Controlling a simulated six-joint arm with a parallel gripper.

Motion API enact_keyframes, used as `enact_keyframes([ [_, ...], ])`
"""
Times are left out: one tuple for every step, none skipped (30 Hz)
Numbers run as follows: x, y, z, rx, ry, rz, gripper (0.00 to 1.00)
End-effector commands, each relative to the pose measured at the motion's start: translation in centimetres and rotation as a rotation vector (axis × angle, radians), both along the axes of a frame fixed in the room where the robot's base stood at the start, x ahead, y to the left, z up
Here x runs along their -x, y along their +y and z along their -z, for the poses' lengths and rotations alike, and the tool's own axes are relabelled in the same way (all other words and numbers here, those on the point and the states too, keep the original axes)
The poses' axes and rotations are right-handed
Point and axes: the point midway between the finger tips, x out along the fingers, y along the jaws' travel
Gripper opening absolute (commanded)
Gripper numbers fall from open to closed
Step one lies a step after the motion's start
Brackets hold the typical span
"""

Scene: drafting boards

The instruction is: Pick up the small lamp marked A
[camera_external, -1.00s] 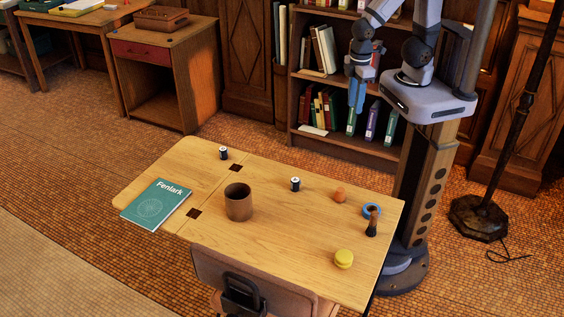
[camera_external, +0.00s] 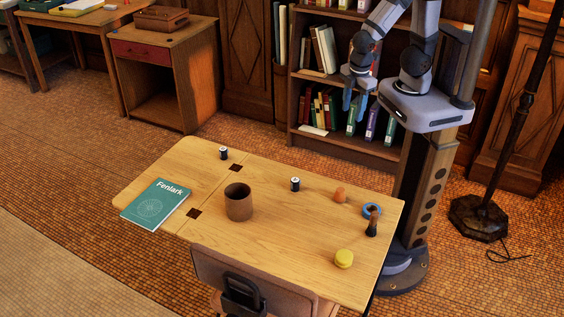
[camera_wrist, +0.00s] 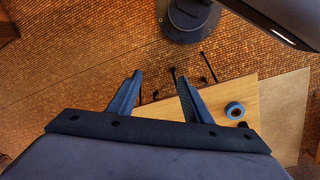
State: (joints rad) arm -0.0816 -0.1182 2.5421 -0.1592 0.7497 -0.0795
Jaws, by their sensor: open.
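Two small dark cylinders with pale bands stand upright on the desk, one at the far left (camera_external: 223,153) and one near the middle of the back edge (camera_external: 295,184). They look alike. I cannot read a letter A on either, so I cannot tell which is the lamp marked A. My gripper (camera_external: 355,103) is high behind the desk's back right part, in front of the bookshelf, well apart from both. In the wrist view its two blue fingers (camera_wrist: 157,76) are spread with nothing between them. Neither cylinder can be made out there.
On the desk (camera_external: 282,238) are a brown cup (camera_external: 239,202), a teal book (camera_external: 156,204), an orange-brown object (camera_external: 339,195), a blue ring (camera_external: 365,209), a dark brush-like object (camera_external: 372,226) and a yellow object (camera_external: 344,258). A chair (camera_external: 243,290) stands at the front.

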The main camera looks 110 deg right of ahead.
Motion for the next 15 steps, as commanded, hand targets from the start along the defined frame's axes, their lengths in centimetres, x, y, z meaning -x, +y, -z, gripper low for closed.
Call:
enact_keyframes([
  [-0.1, -0.2, 2.5, 0.035, 0.011, -0.093, 0.45],
  [-0.3, -0.4, 3.3, 0.060, 0.019, -0.156, 0.45],
  [-0.6, -0.6, 4.3, 0.096, 0.028, -0.243, 0.45],
  [-0.8, -0.9, 5.1, 0.125, 0.035, -0.310, 0.45],
  [-1.1, -1.1, 5.9, 0.155, 0.042, -0.379, 0.45],
  [-1.6, -1.3, 6.8, 0.196, 0.053, -0.472, 0.45],
  [-2.0, -1.4, 7.5, 0.227, 0.059, -0.542, 0.45],
  [-2.4, -1.6, 8.1, 0.258, 0.067, -0.609, 0.45],
  [-3.1, -1.7, 8.9, 0.303, 0.077, -0.699, 0.45],
  [-3.6, -1.8, 9.5, 0.335, 0.084, -0.766, 0.45],
  [-4.2, -1.8, 10.0, 0.369, 0.090, -0.832, 0.45],
  [-4.9, -1.8, 10.7, 0.415, 0.100, -0.918, 0.45],
  [-5.6, -1.7, 11.2, 0.451, 0.106, -0.985, 0.45],
  [-6.2, -1.5, 11.7, 0.488, 0.112, -1.049, 0.45],
  [-7.1, -1.3, 12.3, 0.538, 0.121, -1.134, 0.45],
])
